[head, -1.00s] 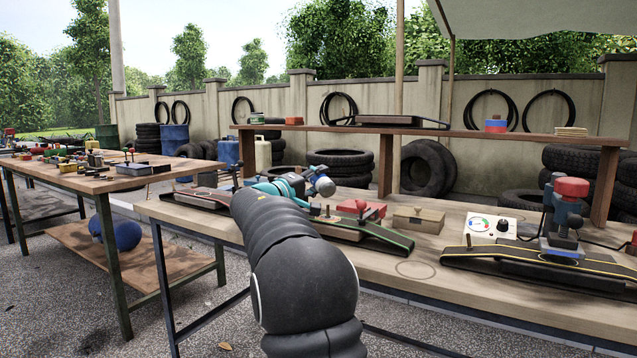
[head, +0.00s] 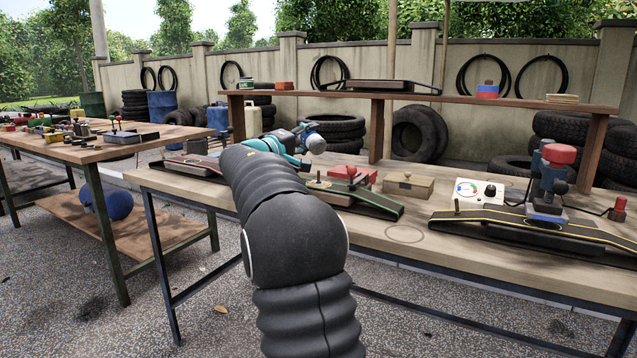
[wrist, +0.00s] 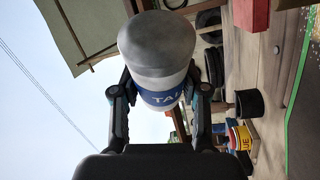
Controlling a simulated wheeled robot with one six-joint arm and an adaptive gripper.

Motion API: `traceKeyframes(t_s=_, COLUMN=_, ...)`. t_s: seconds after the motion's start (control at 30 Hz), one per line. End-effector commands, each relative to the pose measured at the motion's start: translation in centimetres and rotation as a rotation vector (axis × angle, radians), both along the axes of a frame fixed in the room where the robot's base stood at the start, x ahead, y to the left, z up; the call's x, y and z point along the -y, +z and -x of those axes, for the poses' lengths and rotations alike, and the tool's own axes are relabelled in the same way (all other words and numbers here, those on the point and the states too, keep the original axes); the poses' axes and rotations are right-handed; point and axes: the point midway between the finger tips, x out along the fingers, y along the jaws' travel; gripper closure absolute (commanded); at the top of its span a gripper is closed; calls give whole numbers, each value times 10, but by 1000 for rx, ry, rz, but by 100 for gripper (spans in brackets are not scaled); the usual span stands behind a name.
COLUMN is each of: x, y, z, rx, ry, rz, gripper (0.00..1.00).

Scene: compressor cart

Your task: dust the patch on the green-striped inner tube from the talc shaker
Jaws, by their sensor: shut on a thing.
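The talc shaker, white with a blue band and grey cap, is in my gripper (head: 300,141) above the bench. In the wrist view the talc shaker (wrist: 158,62) sits between both fingers (wrist: 157,92), its cap toward the top of the picture. The shaker looks tipped onto its side. The green-striped inner tube (head: 372,204) lies on the bench below and to the right, apart from the shaker; my arm hides its left part. Its green stripe (wrist: 299,82) shows at the right edge of the wrist view.
A red block (head: 351,174) and a cardboard box (head: 408,186) stand behind the tube. A yellow-striped tube (head: 585,243) with a red-topped clamp (head: 554,175) is on the right. A red-striped tube (head: 178,167) is on the left. A raised shelf (head: 420,98) runs behind.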

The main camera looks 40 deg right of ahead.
Motion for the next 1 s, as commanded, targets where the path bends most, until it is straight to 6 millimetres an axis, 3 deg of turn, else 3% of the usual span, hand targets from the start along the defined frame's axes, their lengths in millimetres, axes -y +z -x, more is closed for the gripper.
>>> traceKeyframes(t_s=0.3, x=0, y=-23, z=0, rx=0, ry=0, rz=0, gripper=94)
traceKeyframes(t_s=0.77, x=0, y=1, z=0, rx=1, ry=0, rz=1, gripper=94)
traceKeyframes(t_s=1.0, x=0, y=-10, z=0, rx=0, ry=0, rz=0, gripper=94)
